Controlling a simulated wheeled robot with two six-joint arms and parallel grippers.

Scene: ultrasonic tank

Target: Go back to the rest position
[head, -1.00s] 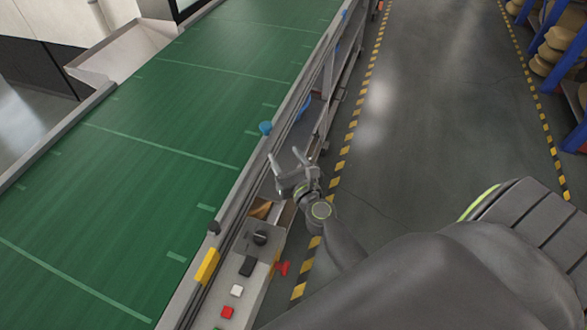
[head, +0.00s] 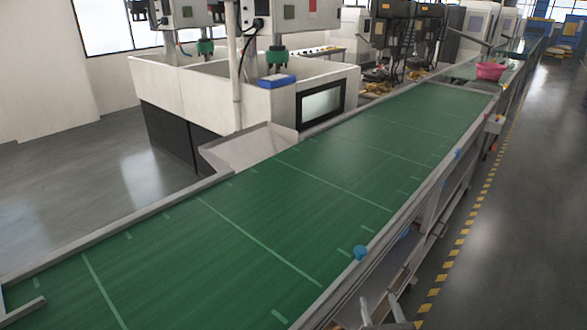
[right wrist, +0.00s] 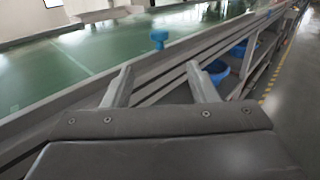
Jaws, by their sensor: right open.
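My right gripper (head: 385,314) shows only by its fingertips at the bottom edge of the head view, right of the green conveyor's near rail. In the right wrist view its two grey fingers (right wrist: 164,88) are spread apart with nothing between them. The fingers point along the conveyor's side, and a blue knob on the rail lies beyond them. My left gripper cannot be made out in either view.
The green conveyor (head: 250,232) runs away to the upper right, its belt empty nearby. The blue knob (head: 360,253) sits on its rail. A pink basin (head: 490,71) stands far along. White machines (head: 250,100) line the far side. The floor aisle (head: 500,230) right is clear.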

